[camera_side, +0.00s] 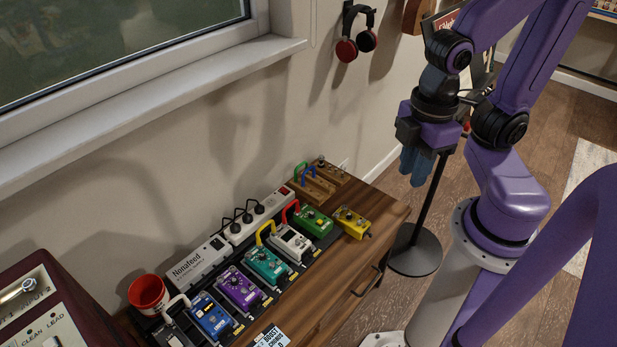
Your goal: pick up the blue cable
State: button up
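The blue cable (312,171) is a small arched patch lead. It appears to stand in a wooden holder (318,189) at the far end of the cabinet top, beside a green cable (298,171). It is small in the picture and its lower ends are hard to make out. My gripper (414,176) hangs in the air to the right of the holder, with its bluish fingers pointing down. It is apart from the cable. Its fingers overlap from this side, so its opening does not show.
A pedalboard with several pedals, including a purple one (239,288), fills the cabinet top. A yellow pedal (351,221) sits near the holder. A white power strip (259,214) and red cup (147,294) stand along the wall. A stand (415,256) rises right of the cabinet.

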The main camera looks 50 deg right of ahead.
jog(key=w+a+f+n, duration=0.1)
jog(key=w+a+f, duration=0.1)
jog(key=w, duration=0.6)
jog(key=w+a+f+n, duration=0.1)
jog(key=w+a, duration=0.1)
jog(key=w, duration=0.6)
jog(key=n+t, duration=0.2)
jog(key=n, duration=0.1)
send_over(308, 169)
jog(key=s, duration=0.2)
notch_tip(308, 169, down, 32)
jog(key=shift+w+d+f, duration=0.1)
jog(key=shift+w+f, duration=0.2)
jog(key=shift+f, duration=0.65)
jog(key=shift+w+a+f, duration=0.1)
jog(key=shift+w+f, duration=0.15)
jog(key=shift+f, duration=0.65)
jog(key=shift+w+d+f, duration=0.1)
jog(key=shift+w+f, duration=0.2)
jog(key=shift+f, duration=0.65)
